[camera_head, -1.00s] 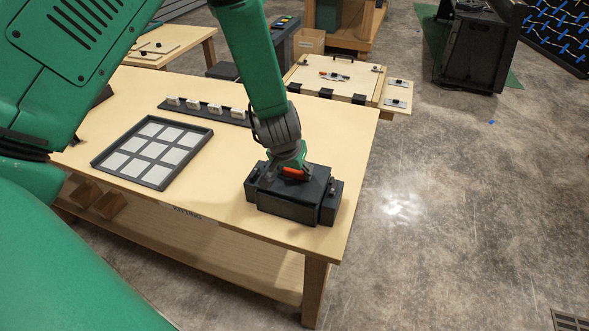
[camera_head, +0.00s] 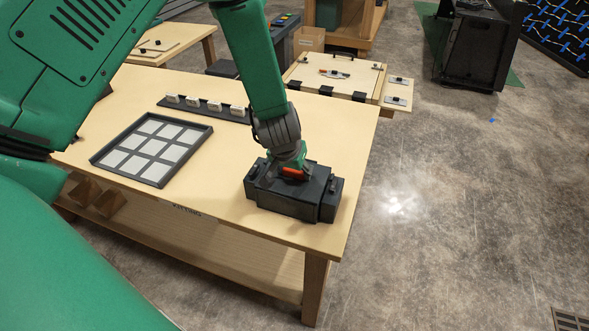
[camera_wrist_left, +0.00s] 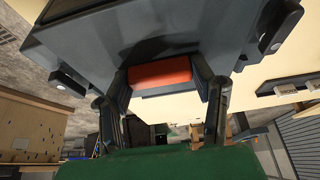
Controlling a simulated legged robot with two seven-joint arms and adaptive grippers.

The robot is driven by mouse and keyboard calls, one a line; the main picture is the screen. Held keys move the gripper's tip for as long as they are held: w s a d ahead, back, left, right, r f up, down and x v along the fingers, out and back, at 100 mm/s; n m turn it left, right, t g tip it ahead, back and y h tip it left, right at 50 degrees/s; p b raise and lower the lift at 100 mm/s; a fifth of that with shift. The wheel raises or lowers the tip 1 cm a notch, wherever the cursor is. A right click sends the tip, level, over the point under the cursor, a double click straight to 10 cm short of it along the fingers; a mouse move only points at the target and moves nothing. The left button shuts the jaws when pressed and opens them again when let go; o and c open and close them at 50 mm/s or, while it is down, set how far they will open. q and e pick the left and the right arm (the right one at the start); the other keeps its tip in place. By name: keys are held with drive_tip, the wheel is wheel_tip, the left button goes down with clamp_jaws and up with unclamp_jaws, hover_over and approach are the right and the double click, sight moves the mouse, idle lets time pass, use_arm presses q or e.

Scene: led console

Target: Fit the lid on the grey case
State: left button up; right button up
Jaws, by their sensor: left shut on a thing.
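The dark grey case (camera_head: 288,212) sits near the right front corner of the wooden table. A dark lid (camera_head: 313,177) appears to lie on top of it; I cannot tell whether it is fully seated. Black latch-like parts show on the case's left and right ends. My left gripper (camera_head: 292,172) comes down from above and is shut on an orange-red handle on the lid. In the left wrist view the orange-red handle (camera_wrist_left: 160,72) is between the two fingers, with the dark lid (camera_wrist_left: 100,35) around it. My right gripper is not in view.
A dark-framed tray (camera_head: 97,160) with pale square tiles lies left on the table. A dark strip (camera_head: 220,113) with several white blocks lies behind it. The table edge is close to the case on the right. A wooden board (camera_head: 308,77) with black hinges stands beyond.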

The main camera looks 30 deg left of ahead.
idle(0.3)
use_arm(q)
drive_tip(key=o, duration=1.3)
drive_tip(key=shift+f, duration=0.1)
drive_tip(key=shift+s+r, duration=0.1)
drive_tip(key=shift+r, duration=0.25)
drive_tip(key=v, duration=1.1)
drive_tip(key=shift+s+d+r, duration=0.1)
